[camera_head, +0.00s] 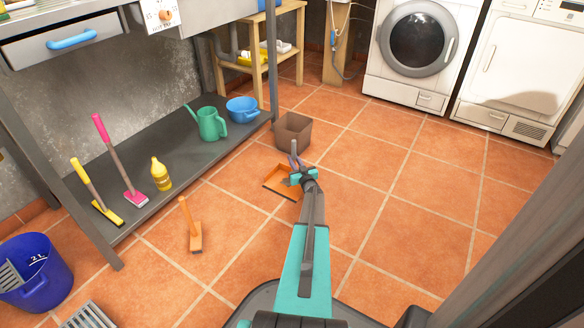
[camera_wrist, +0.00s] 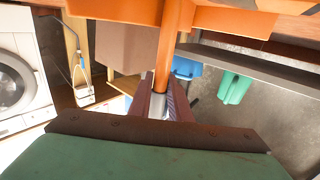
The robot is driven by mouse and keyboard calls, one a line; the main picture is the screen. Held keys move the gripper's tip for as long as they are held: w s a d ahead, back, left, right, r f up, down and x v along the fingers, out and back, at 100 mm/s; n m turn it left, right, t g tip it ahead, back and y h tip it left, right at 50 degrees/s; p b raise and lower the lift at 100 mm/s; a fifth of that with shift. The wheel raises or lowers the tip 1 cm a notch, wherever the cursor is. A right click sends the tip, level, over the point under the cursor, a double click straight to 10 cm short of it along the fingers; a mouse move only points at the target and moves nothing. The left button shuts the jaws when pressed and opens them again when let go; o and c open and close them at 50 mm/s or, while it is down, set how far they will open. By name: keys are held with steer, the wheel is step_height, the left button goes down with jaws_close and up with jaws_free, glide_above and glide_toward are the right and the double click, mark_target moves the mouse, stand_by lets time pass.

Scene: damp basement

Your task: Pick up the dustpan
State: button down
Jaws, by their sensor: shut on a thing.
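The orange dustpan (camera_head: 278,181) is low over the tiled floor in the head view, in front of the brown bin. I cannot tell whether it touches the floor. My gripper (camera_head: 297,166) is over its rear part and hides some of it. In the wrist view, my gripper (camera_wrist: 160,100) is shut on the dustpan's round orange handle (camera_wrist: 174,45). The wide orange pan body (camera_wrist: 115,10) spans the top of that view.
The brown bin (camera_head: 293,131) stands just behind the dustpan. A grey low shelf (camera_head: 150,205) holds a green watering can (camera_head: 211,124) and cleaning tools. Floor to the right is clear.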

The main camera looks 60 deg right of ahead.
steer(key=shift+r, duration=0.2)
steer(key=shift+r+p, duration=0.95)
steer(key=shift+r, duration=0.3)
steer(key=shift+s+a+r+p, duration=0.4)
steer(key=shift+a+r+p, duration=0.05)
steer(key=shift+r+p, duration=0.2)
steer(key=p, duration=0.5)
glide_toward(294, 155)
steer(key=shift+s+a+r, duration=0.2)
steer(key=shift+s+a, duration=0.2)
steer(key=shift+a, duration=0.4)
steer(key=shift+s+a+r, duration=0.2)
steer(key=shift+s+a, duration=0.15)
steer(key=shift+a, duration=0.5)
steer(key=shift+s+a+r, duration=0.2)
steer(key=shift+s+a, duration=0.2)
steer(key=shift+a, duration=0.4)
